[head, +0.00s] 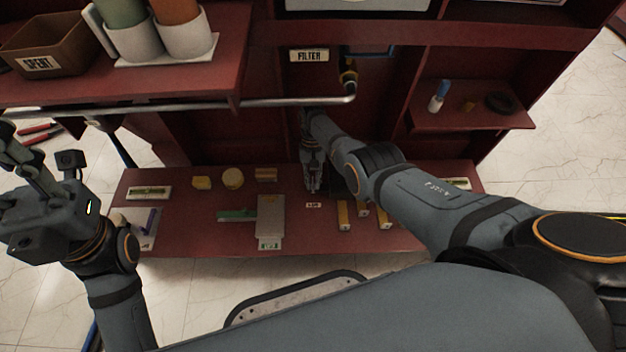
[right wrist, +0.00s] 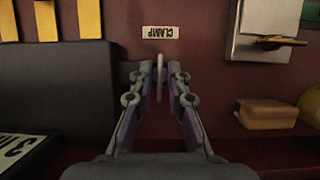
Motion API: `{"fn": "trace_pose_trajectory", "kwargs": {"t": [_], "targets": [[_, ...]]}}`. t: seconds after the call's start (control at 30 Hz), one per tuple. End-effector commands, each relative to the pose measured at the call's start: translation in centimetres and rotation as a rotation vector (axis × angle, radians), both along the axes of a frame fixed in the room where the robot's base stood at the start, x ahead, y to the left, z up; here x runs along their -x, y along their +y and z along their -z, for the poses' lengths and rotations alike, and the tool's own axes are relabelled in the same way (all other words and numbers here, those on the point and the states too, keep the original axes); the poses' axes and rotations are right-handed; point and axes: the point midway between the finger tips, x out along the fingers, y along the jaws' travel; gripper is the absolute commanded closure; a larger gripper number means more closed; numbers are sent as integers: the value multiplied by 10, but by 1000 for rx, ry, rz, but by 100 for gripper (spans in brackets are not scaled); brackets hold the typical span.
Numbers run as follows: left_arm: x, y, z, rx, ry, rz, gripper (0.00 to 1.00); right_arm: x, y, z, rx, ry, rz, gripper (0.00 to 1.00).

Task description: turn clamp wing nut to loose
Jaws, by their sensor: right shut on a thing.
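My right gripper (head: 312,188) reaches down to the red bench in the head view. In the right wrist view its two fingers (right wrist: 160,100) point ahead and are shut on a thin, pale, upright piece, the clamp wing nut (right wrist: 160,72). Only the nut's edge shows between the fingertips. The label "CLAMP" (right wrist: 160,32) is upside down just beyond it. The same small label (head: 313,205) shows in the head view, where the gripper hides the nut. My left gripper (head: 22,158) is raised at the far left, away from the bench; its finger opening is unclear.
A dark block (right wrist: 58,90) stands close left of my right fingers in the wrist view. A grey plate with a lever (right wrist: 262,30) and a tan block (right wrist: 267,114) lie to the right. A metal pipe (head: 200,107) crosses above the bench, and a "FILTER" label (head: 309,56) is behind.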

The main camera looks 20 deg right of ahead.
Motion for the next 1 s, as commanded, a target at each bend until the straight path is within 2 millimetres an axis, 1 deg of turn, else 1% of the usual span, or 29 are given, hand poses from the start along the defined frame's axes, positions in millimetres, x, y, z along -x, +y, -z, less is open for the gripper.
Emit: {"fn": "trace_pose_trajectory", "kwargs": {"t": [0.1,0.13,0.2,0.47,0.57,0.67,0.9,1.0], "targets": [[0,0,0,0,0,0,60,2,1,1,-1,4,0,100],[0,0,0,0,0,0,60,2,1,1,-1,4,0,80],[0,0,0,0,0,0,60,1,1,1,-1,3,0,72],[-1,0,1,-3,4,2,60,0,0,0,0,1,1,72],[-1,0,1,-3,5,2,60,-3,-1,-6,0,-1,1,72],[-1,0,1,-3,4,2,60,-10,-3,-22,-1,-3,2,72],[0,0,1,-2,2,1,60,-31,-9,-76,0,-2,1,72],[0,0,1,-1,2,1,60,-37,-11,-94,0,0,0,72]]}}
